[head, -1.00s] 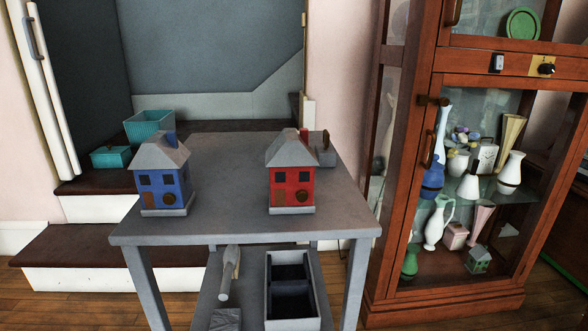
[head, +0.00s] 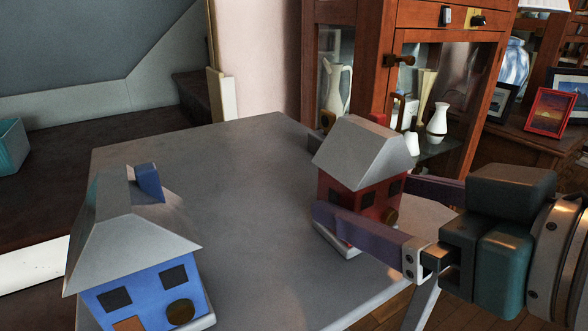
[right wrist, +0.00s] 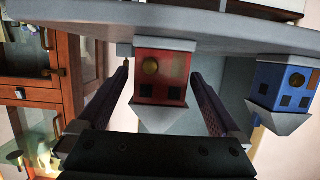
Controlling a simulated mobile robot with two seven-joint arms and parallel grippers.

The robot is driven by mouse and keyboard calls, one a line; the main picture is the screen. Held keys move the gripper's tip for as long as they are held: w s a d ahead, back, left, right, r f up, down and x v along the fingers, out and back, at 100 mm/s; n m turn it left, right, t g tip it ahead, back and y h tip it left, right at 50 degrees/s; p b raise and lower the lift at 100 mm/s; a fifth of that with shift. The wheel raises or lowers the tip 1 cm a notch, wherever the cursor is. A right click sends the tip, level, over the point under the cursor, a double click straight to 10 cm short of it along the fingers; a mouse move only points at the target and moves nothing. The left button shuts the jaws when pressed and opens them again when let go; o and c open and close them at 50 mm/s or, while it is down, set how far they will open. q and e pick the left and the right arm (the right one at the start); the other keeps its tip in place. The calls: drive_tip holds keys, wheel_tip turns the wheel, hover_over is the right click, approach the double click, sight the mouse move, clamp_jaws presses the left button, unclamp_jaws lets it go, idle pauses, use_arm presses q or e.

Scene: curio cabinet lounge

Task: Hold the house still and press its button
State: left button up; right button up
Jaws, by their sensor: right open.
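The red house (head: 362,192), with a grey roof, stands upright near the table's right edge. A round brown button (head: 390,215) shows on its front, and in the right wrist view (right wrist: 151,66) it lies between my fingers. My right gripper (head: 352,196) is open, with one finger on each side of the red house. The far finger is partly hidden behind the house, and I cannot tell whether either finger touches it. The blue house (head: 147,292) stands at the front left, with a round brown button (head: 180,311) too. My left gripper is out of view.
The grey table top (head: 240,200) is clear between the two houses. A wooden cabinet (head: 448,60) with white vases stands behind the table at the right. A teal box (head: 10,146) sits on a dark step at the left. Framed pictures stand at the far right.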

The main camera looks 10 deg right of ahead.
sight(341, 194)
drive_tip(key=b+x, duration=0.1)
drive_tip(key=x, duration=0.3)
drive_tip(key=shift+f, duration=0.1)
drive_tip(key=shift+w+a+f, duration=0.1)
drive_tip(key=shift+w+a, duration=0.2)
drive_tip(key=shift+w, duration=0.25)
drive_tip(key=c, duration=1.5)
drive_tip(key=o, duration=1)
clamp_jaws()
drive_tip(key=shift+f, duration=0.15)
drive_tip(key=shift+d+f, duration=0.1)
drive_tip(key=shift+f, duration=0.1)
